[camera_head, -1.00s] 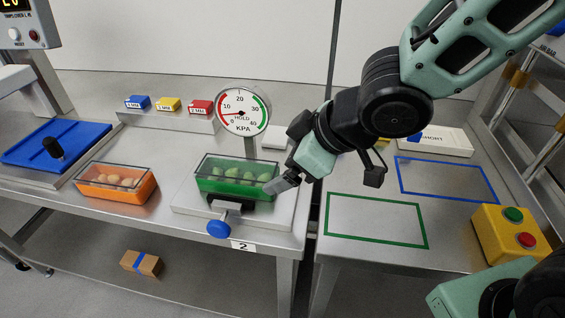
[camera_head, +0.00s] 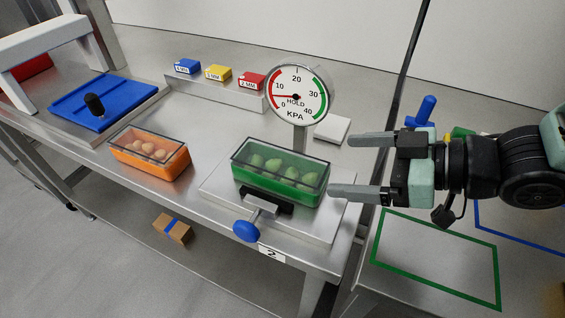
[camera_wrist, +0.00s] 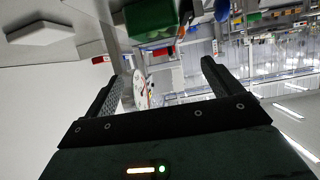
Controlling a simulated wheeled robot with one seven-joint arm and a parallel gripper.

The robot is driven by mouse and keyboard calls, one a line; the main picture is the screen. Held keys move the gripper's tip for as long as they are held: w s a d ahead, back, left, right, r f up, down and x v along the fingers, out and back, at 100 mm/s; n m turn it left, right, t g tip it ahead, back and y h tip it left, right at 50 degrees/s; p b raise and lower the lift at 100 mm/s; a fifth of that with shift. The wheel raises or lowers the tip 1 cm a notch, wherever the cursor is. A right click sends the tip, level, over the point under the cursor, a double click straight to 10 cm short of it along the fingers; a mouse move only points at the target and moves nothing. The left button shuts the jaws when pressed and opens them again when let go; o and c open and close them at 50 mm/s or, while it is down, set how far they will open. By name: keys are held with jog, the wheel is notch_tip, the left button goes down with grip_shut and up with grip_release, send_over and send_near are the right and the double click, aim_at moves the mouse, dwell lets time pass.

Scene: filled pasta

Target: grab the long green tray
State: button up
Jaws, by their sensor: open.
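The long green tray (camera_head: 283,190) holds several green filled pasta pieces under a clear cover. It sits on a raised metal plate, with a black clamp and blue knob (camera_head: 246,230) at its front side. The tray also shows at the top of the wrist view (camera_wrist: 150,18). My gripper (camera_head: 344,165) is open and empty, just right of the tray and apart from it. Its fingers point left, one toward the back and one toward the front. In the wrist view, my gripper (camera_wrist: 165,78) has its two fingers spread with nothing between them.
A pressure gauge (camera_head: 298,95) stands close behind the tray. An orange tray (camera_head: 150,168) lies to the left, and a blue board (camera_head: 103,100) beyond it. A white block (camera_head: 331,129) lies behind my fingers. A green outlined area (camera_head: 440,258) on the right table is empty.

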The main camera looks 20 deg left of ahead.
aim_at(284, 162)
jog(key=x, duration=1.2)
jog(key=shift+f, duration=0.1)
jog(key=shift+c, duration=0.3)
jog(key=c, duration=1.2)
jog(key=shift+c, duration=0.2)
